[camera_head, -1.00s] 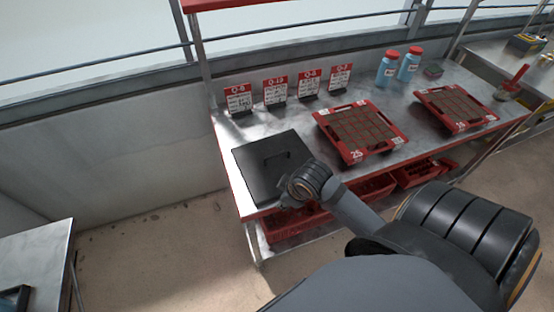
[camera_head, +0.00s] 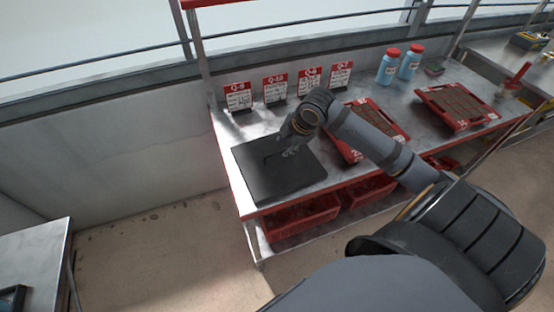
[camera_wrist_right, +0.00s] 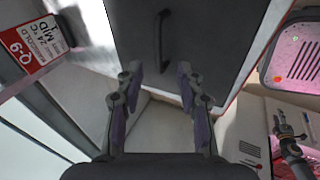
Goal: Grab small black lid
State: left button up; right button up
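The black lid (camera_head: 262,184) is a flat dark square panel with a raised bar handle, lying at the left end of the metal bench. In the right wrist view the lid (camera_wrist_right: 215,35) fills the upper middle, with its handle (camera_wrist_right: 158,40) just beyond my fingertips. My right gripper (camera_head: 284,150) is above the lid near the handle, which it partly hides in the head view. In the wrist view the right gripper (camera_wrist_right: 160,70) has its two fingers apart with nothing between them. A small dark arm at the lower right there may be my left; its fingers are unclear.
Red-and-white sign cards (camera_head: 238,97) stand along the back. Two red trays (camera_head: 404,139) (camera_head: 458,129) with brown cells sit to the right, my arm crossing the nearer one. Blue bottles (camera_head: 387,70) stand behind. Red crates (camera_head: 300,217) are on the lower shelf.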

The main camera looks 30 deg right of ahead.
aim_at(278, 152)
jog(key=shift+x, duration=3.75)
grip_shut()
